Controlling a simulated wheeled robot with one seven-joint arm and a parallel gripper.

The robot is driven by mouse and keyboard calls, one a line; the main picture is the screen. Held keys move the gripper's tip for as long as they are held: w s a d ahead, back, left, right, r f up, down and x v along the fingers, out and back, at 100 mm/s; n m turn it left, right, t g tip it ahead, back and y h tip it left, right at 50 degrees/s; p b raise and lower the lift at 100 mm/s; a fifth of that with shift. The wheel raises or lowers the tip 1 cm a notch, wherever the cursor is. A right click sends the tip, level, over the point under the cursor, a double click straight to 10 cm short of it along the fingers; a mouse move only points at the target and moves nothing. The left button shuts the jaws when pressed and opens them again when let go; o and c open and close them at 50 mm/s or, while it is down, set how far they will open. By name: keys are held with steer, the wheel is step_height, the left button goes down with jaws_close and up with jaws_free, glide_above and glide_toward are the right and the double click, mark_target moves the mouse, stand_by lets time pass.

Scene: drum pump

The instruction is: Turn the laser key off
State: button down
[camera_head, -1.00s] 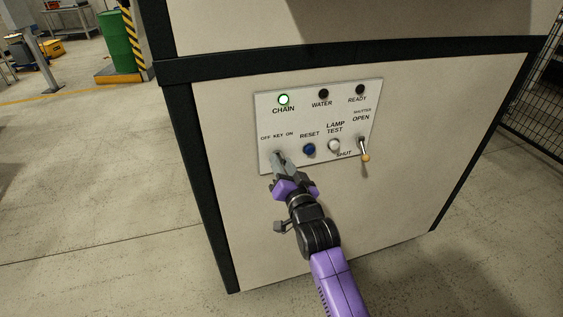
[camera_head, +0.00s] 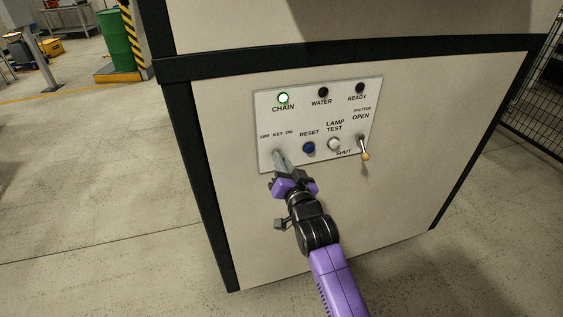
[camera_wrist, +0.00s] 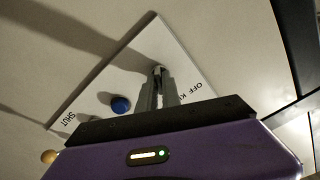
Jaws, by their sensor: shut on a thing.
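The control panel (camera_head: 318,120) is a light plate on the beige cabinet front, with the label OFF KEY ON at its lower left. My gripper (camera_head: 281,160) is at that key switch, just under the label, with its fingers shut on the key. The fingers hide most of the key in the head view. In the wrist view my gripper (camera_wrist: 158,78) has its two grey fingers close together with a small light part, the key (camera_wrist: 158,69), between their tips. The exact turn of the key cannot be told.
Right of the key are the blue RESET button (camera_head: 309,148), the white LAMP TEST button (camera_head: 334,145) and the shutter lever (camera_head: 364,149). The CHAIN lamp (camera_head: 283,98) glows green-white; the WATER lamp (camera_head: 323,93) and READY lamp (camera_head: 360,88) are dark.

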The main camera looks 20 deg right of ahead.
steer(key=n, duration=0.5)
steer(key=shift+n+b, duration=0.3)
steer(key=shift+b, duration=0.05)
steer(key=n, duration=0.5)
steer(key=shift+a+n+p, duration=0.15)
steer(key=shift+n+p, duration=0.2)
steer(key=shift+n, duration=0.05)
steer(key=c, duration=1.5)
jaws_free()
steer(key=shift+c, duration=0.2)
steer(key=s, duration=0.8)
